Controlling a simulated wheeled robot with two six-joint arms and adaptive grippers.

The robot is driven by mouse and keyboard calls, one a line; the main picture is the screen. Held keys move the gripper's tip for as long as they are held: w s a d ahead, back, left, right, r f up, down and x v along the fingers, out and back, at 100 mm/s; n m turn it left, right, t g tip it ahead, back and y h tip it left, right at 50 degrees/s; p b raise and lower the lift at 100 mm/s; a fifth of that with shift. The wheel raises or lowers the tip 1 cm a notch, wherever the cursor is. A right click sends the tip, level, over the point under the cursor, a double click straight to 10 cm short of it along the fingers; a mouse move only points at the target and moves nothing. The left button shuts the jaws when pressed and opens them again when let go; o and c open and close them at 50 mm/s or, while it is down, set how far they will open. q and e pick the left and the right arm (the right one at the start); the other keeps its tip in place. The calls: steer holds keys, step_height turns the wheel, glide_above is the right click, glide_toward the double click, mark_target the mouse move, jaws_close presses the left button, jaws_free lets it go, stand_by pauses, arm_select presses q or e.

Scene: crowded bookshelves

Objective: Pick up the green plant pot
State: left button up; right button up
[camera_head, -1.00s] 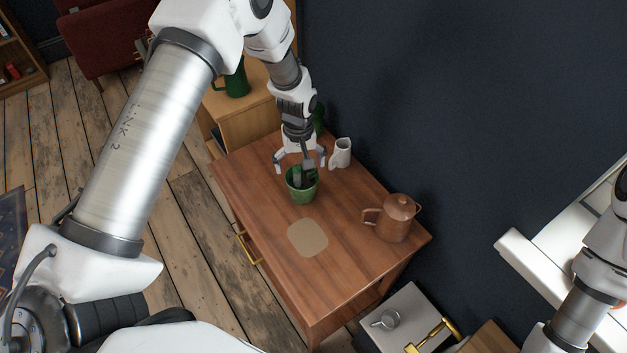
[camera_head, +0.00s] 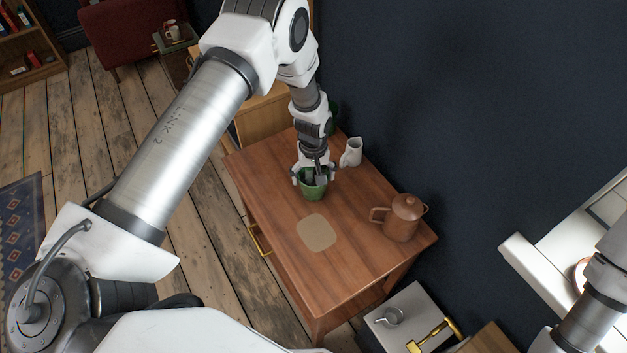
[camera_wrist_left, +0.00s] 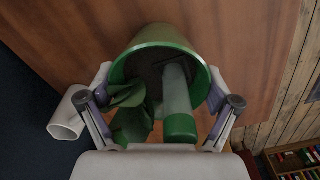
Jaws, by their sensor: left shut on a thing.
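The green plant pot (camera_head: 313,192) is near the far-left part of the wooden table (camera_head: 345,265). My left gripper (camera_head: 312,178) reaches down over it with one finger on each side of its rim, shut on it. In the left wrist view the pot (camera_wrist_left: 165,45) lies between the two fingers of the left gripper (camera_wrist_left: 160,90). Dark soil, green leaves and a pale, green-ended cylinder show inside it. I cannot tell whether its base touches the table. My right arm shows at the right edge, but its gripper is out of view.
A white pitcher (camera_head: 351,153) stands close to the pot, on its right. A brown teapot (camera_head: 403,217) stands at the table's right. A flat beige patch (camera_head: 317,232) lies mid-table with clear wood around it. The dark wall (camera_head: 450,120) runs behind.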

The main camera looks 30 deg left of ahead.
arm_select(q)
steer(key=shift+r, duration=0.15)
steer(key=shift+w+r, duration=0.1)
steer(key=shift+r, duration=0.15)
step_height(320, 180, up, 2)
steer(key=shift+r+b, duration=0.1)
steer(key=shift+b, duration=0.5)
steer(key=shift+s+r, duration=0.2)
steer(key=shift+s, duration=0.1)
steer(key=shift+s+d+r+b, duration=0.2)
steer(key=shift+s+b, duration=1.15)
steer(key=shift+s, duration=1.25)
steer(key=shift+s+d+r+b, duration=0.1)
steer(key=shift+s+r+b, duration=0.2)
steer(key=shift+s+b, duration=1.65)
steer(key=shift+s+d+r+b, duration=0.2)
steer(key=shift+s+b, duration=0.5)
steer(key=shift+s, duration=2.5)
steer(key=shift+a, duration=0.1)
